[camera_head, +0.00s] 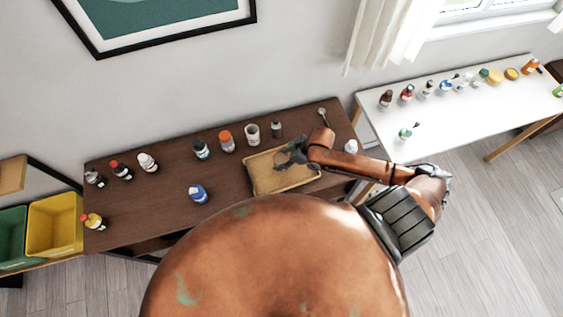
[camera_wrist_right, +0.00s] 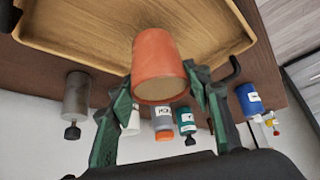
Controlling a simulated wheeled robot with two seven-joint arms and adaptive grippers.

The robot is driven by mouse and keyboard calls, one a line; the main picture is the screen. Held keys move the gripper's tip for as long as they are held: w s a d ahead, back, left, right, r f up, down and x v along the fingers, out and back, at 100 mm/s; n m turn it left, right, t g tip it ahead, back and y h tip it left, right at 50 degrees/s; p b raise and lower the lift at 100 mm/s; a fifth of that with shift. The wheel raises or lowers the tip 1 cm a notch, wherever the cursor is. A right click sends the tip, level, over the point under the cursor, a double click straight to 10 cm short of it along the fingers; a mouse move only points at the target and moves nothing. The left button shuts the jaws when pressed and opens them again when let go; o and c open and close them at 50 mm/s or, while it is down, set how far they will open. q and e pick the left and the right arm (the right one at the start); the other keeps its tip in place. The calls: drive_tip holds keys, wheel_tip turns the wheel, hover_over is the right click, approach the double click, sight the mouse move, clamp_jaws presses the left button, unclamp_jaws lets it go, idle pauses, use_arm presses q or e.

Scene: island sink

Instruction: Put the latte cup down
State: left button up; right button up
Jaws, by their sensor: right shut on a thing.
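The latte cup, an orange-brown tapered cup (camera_wrist_right: 160,55), is between the green fingers of my right gripper (camera_wrist_right: 160,88) in the right wrist view, and the gripper is shut on it. A wooden tray (camera_wrist_right: 75,42) lies behind the cup there; I cannot tell whether the cup touches it. In the head view my right gripper (camera_head: 287,156) is over the light tray (camera_head: 268,185) on the brown table, and the cup does not show clearly. My left gripper is not in view.
The brown table (camera_head: 150,200) holds several bottles, a white-grey mug (camera_head: 252,133) and a dark grey container (camera_head: 276,129) behind the tray. A white table (camera_head: 440,130) with several items is at right.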

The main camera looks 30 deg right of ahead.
wheel_tip(320, 180, down, 2)
drive_tip(key=shift+f, duration=0.45)
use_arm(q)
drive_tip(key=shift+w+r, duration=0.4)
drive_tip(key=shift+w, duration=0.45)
use_arm(e)
drive_tip(key=o, duration=0.9)
drive_tip(key=shift+f, duration=0.15)
drive_tip(key=o, duration=0.5)
drive_tip(key=shift+c, duration=0.2)
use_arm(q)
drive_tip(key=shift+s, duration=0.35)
